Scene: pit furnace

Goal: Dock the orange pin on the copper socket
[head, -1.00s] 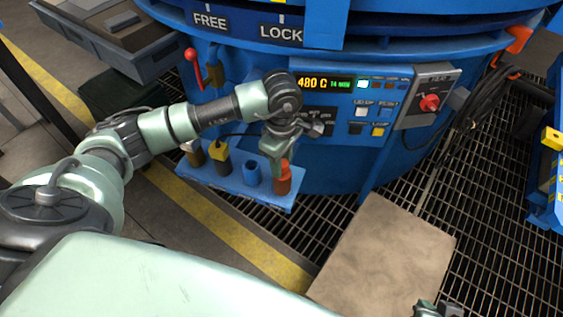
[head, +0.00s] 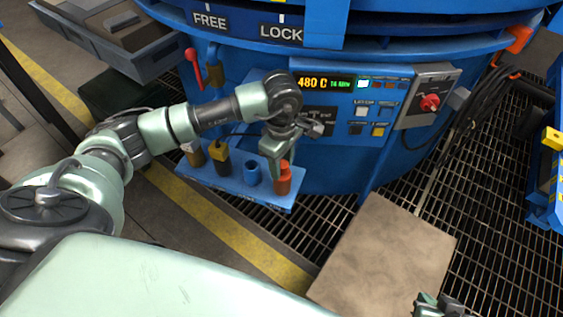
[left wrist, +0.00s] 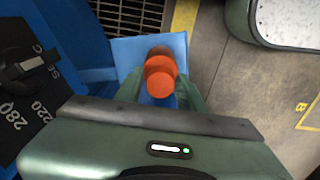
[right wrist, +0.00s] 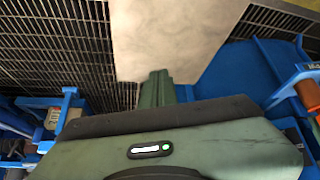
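The orange pin (head: 285,171) stands upright at the right end of a blue rack, over a reddish-brown base that appears to be the copper socket (head: 284,187). I cannot tell whether the pin is fully seated. My left gripper (head: 279,160) reaches down over the pin. In the left wrist view the pin (left wrist: 160,76) sits between the two green fingers, one close on each side; whether they press on it is unclear. My right gripper (right wrist: 160,85) is shut and empty, with its fingers together; it barely shows in the head view (head: 440,304).
The blue rack (head: 235,186) also holds an open blue socket (head: 252,172), a yellow-topped piece (head: 220,157) and a brown one (head: 194,153). The furnace panel (head: 340,110) is close behind. A beige plate (head: 385,255) lies on the grating. Cables (head: 470,105) hang at the right.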

